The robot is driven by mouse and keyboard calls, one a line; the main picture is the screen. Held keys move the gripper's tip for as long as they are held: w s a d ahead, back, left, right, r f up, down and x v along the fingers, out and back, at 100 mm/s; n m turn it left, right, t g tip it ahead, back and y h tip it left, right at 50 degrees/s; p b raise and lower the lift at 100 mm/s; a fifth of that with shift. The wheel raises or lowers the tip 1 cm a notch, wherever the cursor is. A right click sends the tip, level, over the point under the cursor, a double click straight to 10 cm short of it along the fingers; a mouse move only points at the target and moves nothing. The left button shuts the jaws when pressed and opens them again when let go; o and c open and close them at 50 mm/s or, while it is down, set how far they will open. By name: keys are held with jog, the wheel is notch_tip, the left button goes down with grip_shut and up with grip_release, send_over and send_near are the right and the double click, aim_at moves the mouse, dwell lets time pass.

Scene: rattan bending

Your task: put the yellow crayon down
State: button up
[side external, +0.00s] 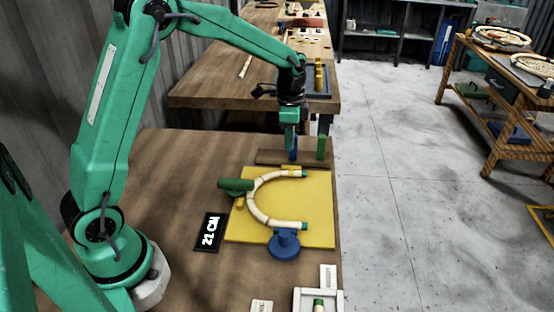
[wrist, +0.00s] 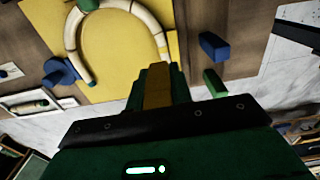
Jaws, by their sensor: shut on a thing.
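In the wrist view, my gripper (wrist: 157,88) is shut on the yellow crayon (wrist: 157,86), which shows as an ochre bar between the dark green fingers. In the side view the held crayon is hard to make out. The wrist view shows the blue one (wrist: 214,46) and the green one (wrist: 215,82) to the right of the fingers.
On the yellow board (side external: 318,215) lies a curved pale rattan piece (side external: 255,203), with a green peg or clamp (side external: 235,185) and a blue round clamp (side external: 284,243) against it. A black "21 CM" sign (side external: 208,233) lies left. A white tray (side external: 334,302) is at the front.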

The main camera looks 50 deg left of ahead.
jog(key=shift+s+r, duration=0.15)
jog(key=shift+r, duration=0.05)
send_over(271, 155)
notch_tip(271, 155, down, 7)
jog(key=shift+f, duration=2.05)
jog(key=shift+f, duration=0.15)
jog(key=o, duration=0.8)
notch_tip(271, 155, up, 12)
jog(key=shift+r, duration=0.2)
